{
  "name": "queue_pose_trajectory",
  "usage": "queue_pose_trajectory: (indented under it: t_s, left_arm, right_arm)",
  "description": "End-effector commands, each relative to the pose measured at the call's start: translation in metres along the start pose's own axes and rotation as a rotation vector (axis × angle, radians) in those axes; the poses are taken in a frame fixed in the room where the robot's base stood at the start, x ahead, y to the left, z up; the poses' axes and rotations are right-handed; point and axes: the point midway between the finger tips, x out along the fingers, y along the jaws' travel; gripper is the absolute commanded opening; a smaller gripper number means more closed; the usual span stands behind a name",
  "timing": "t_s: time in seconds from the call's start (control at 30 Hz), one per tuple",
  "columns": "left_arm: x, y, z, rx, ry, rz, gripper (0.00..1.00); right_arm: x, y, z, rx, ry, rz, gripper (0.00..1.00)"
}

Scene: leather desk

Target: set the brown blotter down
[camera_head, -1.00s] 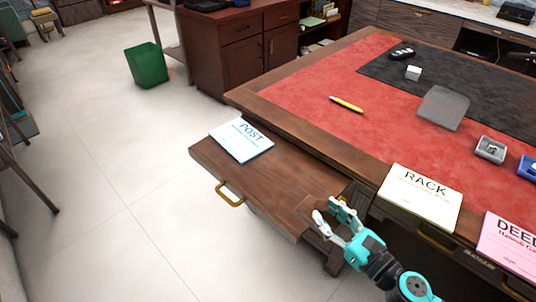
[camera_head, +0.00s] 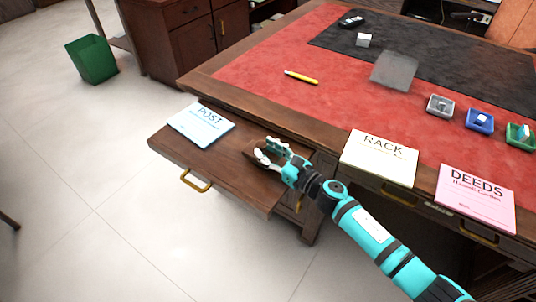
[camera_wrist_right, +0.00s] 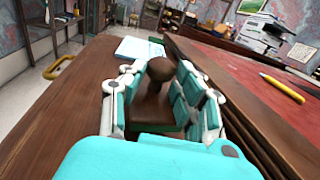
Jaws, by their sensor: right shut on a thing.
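The brown blotter (camera_wrist_right: 152,107) is a dark wooden block with a round knob, seen between the fingers in the right wrist view. My right gripper (camera_head: 268,153) is shut on it, over the right part of the pulled-out wooden board (camera_head: 180,157) at the desk's side. In the head view the fingers and arm hide most of the blotter. I cannot tell whether its underside touches the board. My left gripper is not in view.
A light-blue POST card (camera_head: 201,124) lies on the board, left of the gripper. A RACK card (camera_head: 378,160) and a pink DEEDS card (camera_head: 475,197) lie along the desk's front edge. A yellow pen (camera_head: 301,77) lies on the red leather. Bare board shows around the POST card.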

Motion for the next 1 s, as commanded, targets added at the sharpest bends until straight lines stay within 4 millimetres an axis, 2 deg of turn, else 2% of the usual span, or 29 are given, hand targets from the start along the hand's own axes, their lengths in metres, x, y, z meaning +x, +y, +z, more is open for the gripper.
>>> queue_pose_trajectory:
  t_s: [0.1, 0.47, 0.5, 0.67, 1.0]
  left_arm:
    - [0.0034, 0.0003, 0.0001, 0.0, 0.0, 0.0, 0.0]
    - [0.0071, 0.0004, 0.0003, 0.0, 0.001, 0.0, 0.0]
    - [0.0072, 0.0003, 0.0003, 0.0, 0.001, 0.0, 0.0]
    - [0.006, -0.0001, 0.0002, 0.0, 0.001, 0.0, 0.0]
    - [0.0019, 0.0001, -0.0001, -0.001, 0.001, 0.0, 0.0]
  right_arm:
    - [0.0005, -0.0004, -0.0097, 0.0, -0.004, -0.001, 0.0]
    - [0.0002, -0.0005, -0.0135, -0.002, -0.004, 0.0, 0.0]
    - [-0.0001, -0.0005, -0.0144, -0.002, -0.002, -0.001, 0.33]
    - [-0.0001, -0.0005, -0.0133, -0.002, -0.002, -0.001, 0.53]
    - [-0.0001, -0.0005, -0.0094, -0.001, -0.002, -0.001, 0.55]
